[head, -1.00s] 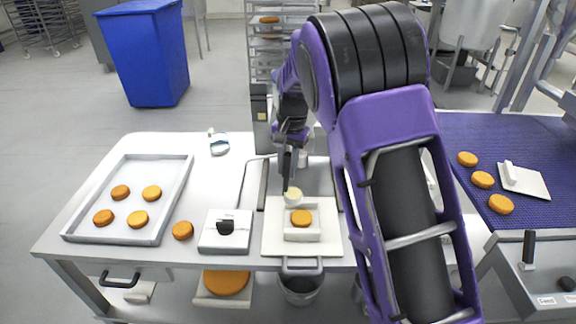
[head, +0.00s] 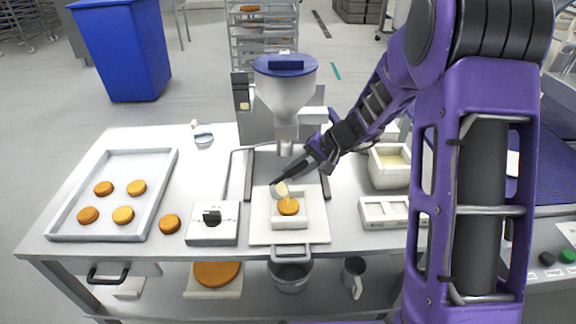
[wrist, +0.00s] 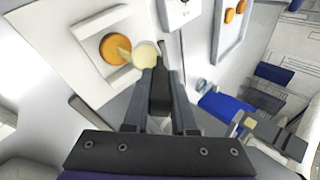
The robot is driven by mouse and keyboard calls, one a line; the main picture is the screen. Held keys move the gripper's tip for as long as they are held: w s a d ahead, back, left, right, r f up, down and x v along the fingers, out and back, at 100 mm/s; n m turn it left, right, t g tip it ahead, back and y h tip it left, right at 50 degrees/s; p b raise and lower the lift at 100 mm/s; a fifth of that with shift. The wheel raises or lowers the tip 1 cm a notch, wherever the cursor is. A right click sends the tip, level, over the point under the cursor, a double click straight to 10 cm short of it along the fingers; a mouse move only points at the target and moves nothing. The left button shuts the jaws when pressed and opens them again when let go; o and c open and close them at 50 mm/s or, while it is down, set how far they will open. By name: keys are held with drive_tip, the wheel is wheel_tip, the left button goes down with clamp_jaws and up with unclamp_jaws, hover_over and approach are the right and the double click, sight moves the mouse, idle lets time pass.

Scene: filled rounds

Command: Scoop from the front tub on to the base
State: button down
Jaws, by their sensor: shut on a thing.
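My gripper (head: 304,168) is shut on the dark handle of a scoop (head: 278,189), also seen in the wrist view (wrist: 147,55). The scoop's round end looks pale with filling and is tilted just above the base. The base (head: 288,208) is an orange-brown round in a square white holder (head: 289,223); it also shows in the wrist view (wrist: 112,49). A pale streak runs from the scoop on to the base in both views. The front tub (head: 391,178), white with pale filling inside, stands to the right, beyond my gripper. My arm hides part of that side.
A depositor with a blue-lidded hopper (head: 285,90) stands behind the holder. A tray (head: 160,200) of several rounds is at left, one loose round (head: 169,223) beside it. A black-knobbed box (head: 213,223) and a compartment tray (head: 388,212) flank the white board (head: 259,232).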

drive_tip(key=s+d+f+t+y+b, duration=0.1)
drive_tip(key=d+f+t+y+b, duration=0.1)
drive_tip(key=d+f+y+b, duration=0.1)
drive_tip(key=d+y+b, duration=0.1)
drive_tip(key=y+b, duration=0.1)
drive_tip(key=y, duration=0.1)
drive_tip(key=shift+s+d+f+b, duration=0.2)
drive_tip(key=shift+s+d+b, duration=0.1)
drive_tip(key=shift+d+b, duration=0.1)
